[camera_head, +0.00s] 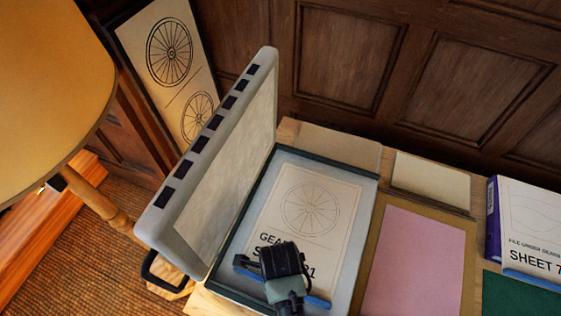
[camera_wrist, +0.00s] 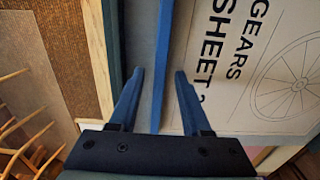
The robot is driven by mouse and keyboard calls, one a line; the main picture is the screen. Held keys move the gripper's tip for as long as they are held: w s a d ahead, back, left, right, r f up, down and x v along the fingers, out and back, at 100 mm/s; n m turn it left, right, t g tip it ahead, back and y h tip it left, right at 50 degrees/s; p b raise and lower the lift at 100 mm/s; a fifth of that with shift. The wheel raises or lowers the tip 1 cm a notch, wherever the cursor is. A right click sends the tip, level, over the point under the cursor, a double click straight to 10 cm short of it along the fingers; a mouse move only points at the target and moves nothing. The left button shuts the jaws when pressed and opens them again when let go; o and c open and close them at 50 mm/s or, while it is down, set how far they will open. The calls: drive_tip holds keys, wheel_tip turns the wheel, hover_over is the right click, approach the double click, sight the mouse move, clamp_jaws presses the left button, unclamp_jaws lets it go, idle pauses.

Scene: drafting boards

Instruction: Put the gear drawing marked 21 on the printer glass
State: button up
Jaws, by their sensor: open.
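The gear drawing (camera_head: 310,205) is a pale sheet with a spoked wheel and the words GEARS SHEET; my gripper covers part of its number, leaving a final 1 in view. It lies flat on the printer glass (camera_head: 254,203), under the raised grey lid (camera_head: 215,160). A blue strip (camera_wrist: 162,45) runs along the sheet's lettered edge. My gripper (camera_head: 282,275) is over this edge. In the wrist view my gripper (camera_wrist: 159,74) is open, with one finger on each side of the blue strip and gaps to it. The drawing also shows there (camera_wrist: 270,60).
A pink sheet (camera_head: 415,260) on a tan board lies right of the printer. Farther right are a purple-sided stack (camera_head: 493,225) topped by another drawing and a green surface (camera_head: 515,297). A wheel picture (camera_head: 180,75) leans behind the lid.

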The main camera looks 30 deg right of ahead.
wheel_tip(320, 180, up, 12)
idle(0.4)
idle(0.4)
